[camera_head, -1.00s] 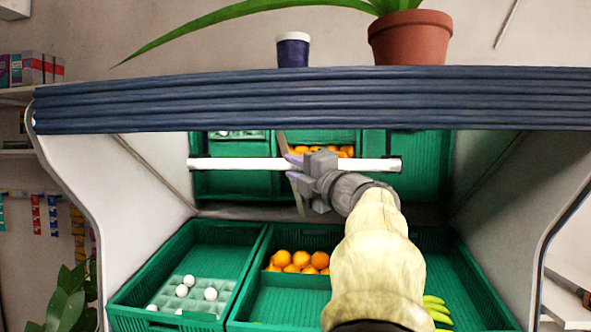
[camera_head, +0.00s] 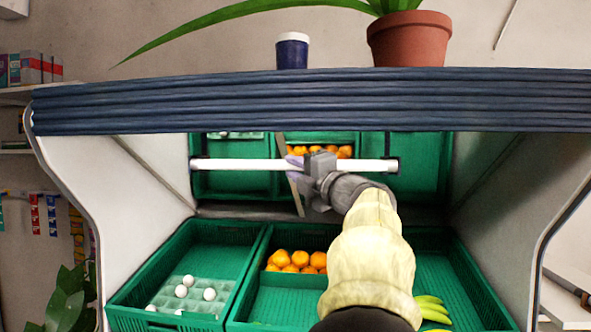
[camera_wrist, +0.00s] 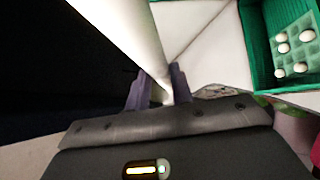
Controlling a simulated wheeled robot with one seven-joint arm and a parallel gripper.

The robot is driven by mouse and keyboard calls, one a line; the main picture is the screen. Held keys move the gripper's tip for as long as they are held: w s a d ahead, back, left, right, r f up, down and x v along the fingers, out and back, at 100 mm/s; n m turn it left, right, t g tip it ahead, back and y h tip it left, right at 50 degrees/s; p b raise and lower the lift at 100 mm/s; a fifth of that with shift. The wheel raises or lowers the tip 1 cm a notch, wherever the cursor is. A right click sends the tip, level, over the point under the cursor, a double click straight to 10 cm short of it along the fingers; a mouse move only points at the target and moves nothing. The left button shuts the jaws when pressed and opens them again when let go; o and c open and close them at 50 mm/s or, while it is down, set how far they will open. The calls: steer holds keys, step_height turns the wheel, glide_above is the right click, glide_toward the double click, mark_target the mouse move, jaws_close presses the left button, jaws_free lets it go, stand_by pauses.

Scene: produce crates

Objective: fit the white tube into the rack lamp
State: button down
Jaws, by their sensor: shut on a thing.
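The white tube (camera_head: 240,164) lies level under the blue front edge of the rack, in front of the back panel. My gripper (camera_head: 299,163) is shut on the tube near its middle. In the wrist view the tube (camera_wrist: 128,35) runs from the top down between the fingers of my gripper (camera_wrist: 160,88).
Green crates stand below, with eggs (camera_head: 184,291), oranges (camera_head: 296,260) and bananas (camera_head: 430,309). White side walls (camera_head: 140,180) flank the space. The blue shelf edge (camera_head: 300,100) runs close above, carrying a dark cup (camera_head: 292,52) and a potted plant (camera_head: 409,38).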

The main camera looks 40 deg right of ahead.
steer(key=shift+w+d, duration=0.35)
steer(key=shift+d, duration=0.05)
steer(key=c, duration=1.1)
jaws_free()
steer(key=shift+w+d, duration=0.1)
steer(key=shift+w, duration=0.05)
steer(key=shift+c, duration=0.2)
steer(key=b+v, duration=0.7)
steer(key=v, duration=1)
steer(key=shift+s+b, duration=0.3)
steer(key=shift+w+f, duration=0.1)
